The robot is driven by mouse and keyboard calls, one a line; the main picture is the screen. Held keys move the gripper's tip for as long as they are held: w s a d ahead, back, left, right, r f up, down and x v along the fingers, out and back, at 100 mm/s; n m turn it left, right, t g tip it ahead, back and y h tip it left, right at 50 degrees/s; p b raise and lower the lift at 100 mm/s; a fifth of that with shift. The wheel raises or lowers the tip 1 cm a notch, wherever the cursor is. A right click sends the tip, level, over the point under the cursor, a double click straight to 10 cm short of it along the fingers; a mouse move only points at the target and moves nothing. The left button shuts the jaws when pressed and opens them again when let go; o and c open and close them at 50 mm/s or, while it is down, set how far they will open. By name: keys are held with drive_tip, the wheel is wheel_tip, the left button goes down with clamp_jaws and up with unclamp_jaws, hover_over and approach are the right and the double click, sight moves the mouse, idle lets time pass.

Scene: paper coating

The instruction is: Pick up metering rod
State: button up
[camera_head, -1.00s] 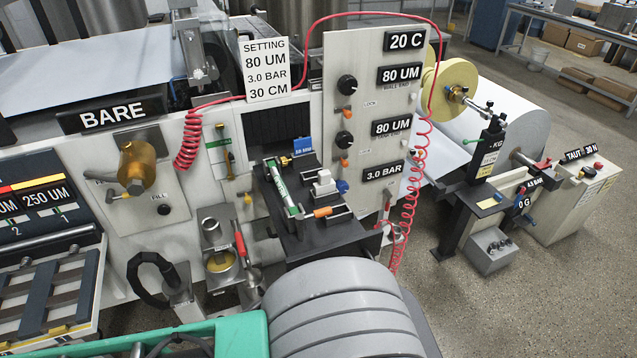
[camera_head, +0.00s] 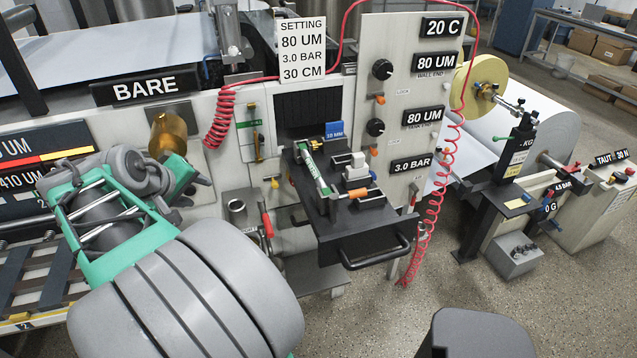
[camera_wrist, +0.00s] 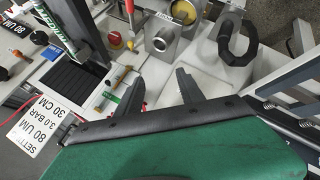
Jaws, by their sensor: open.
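A slim rod with a green and white label (camera_head: 313,168) lies on the black pulled-out drawer (camera_head: 350,238); I take it for a metering rod. It also shows in the wrist view, as a green-labelled rod (camera_wrist: 48,48) at top left.
A metal cup (camera_wrist: 162,38) and a black ring handle (camera_wrist: 237,38) stand out from the machine front. A red coiled hose (camera_head: 440,205) hangs right of the drawer. A gauge panel (camera_head: 410,100) rises behind it. Floor at the lower right is open.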

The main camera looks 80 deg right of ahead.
drive_tip(key=s+d+f+m+g+h+b, duration=0.1)
drive_tip(key=s+d+m+g, duration=0.15)
drive_tip(key=s+d, duration=0.55)
drive_tip(key=g, duration=0.5)
approach(309, 166)
drive_tip(key=s+f, duration=0.1)
drive_tip(key=shift+m+t, duration=0.25)
drive_tip(key=x, duration=0.5)
drive_tip(key=p+x, duration=0.1)
drive_tip(key=x, duration=0.1)
drive_tip(key=shift+d+r, duration=0.15)
drive_tip(key=shift+d, duration=0.25)
clamp_jaws()
